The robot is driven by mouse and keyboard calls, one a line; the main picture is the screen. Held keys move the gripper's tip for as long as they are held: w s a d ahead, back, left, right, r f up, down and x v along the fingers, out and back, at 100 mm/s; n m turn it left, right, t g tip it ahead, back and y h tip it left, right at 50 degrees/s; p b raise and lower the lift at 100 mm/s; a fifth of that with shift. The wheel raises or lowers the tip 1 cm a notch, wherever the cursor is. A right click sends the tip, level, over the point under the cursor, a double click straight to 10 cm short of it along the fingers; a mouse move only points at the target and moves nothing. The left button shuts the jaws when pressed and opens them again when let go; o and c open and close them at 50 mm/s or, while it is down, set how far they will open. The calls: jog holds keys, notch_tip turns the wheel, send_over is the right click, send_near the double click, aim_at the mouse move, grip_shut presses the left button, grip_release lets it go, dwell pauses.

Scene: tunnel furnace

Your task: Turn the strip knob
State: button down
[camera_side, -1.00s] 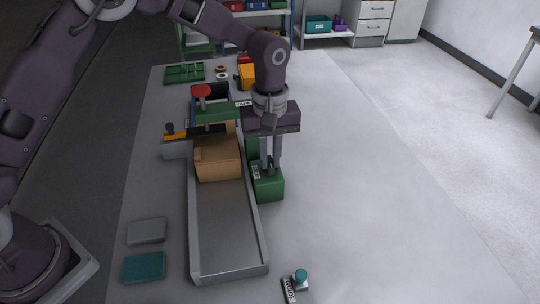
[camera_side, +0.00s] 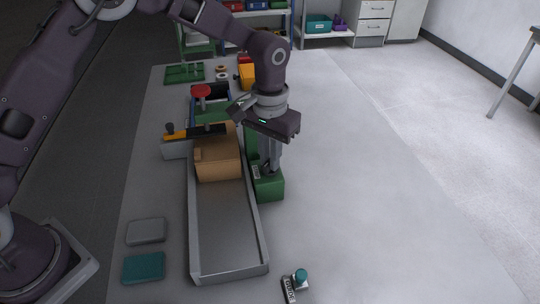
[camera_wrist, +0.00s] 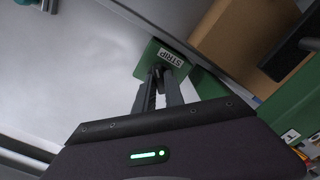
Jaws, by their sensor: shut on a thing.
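The strip knob (camera_wrist: 158,72) is a small dark knob on top of a green box, beside a white label reading STRIP (camera_wrist: 170,57). The green box (camera_side: 269,187) stands against the right side of the grey tray. My gripper (camera_side: 270,169) points down from above and is shut on the knob. In the wrist view its two fingers (camera_wrist: 160,78) close around the knob and hide most of it. My wrist is rotated, with the gripper body turned at an angle over the box.
A brown carton (camera_side: 218,158) sits in the grey tray (camera_side: 228,232), just left of the box. A teal-topped guide knob (camera_side: 300,276) stands near the front. Grey (camera_side: 146,231) and teal (camera_side: 144,268) blocks lie left of the tray. The table to the right is clear.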

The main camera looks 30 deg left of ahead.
jog(key=m, duration=0.4)
jog(key=shift+m, duration=0.3)
jog(key=m, duration=0.3)
jog(key=shift+w+m, duration=0.1)
jog(key=shift+m, duration=0.3)
jog(key=m, duration=0.8)
jog(key=shift+r, duration=0.1)
jog(key=shift+m, duration=0.5)
jog(key=c, duration=1.4)
grip_release()
jog(key=shift+c, duration=0.2)
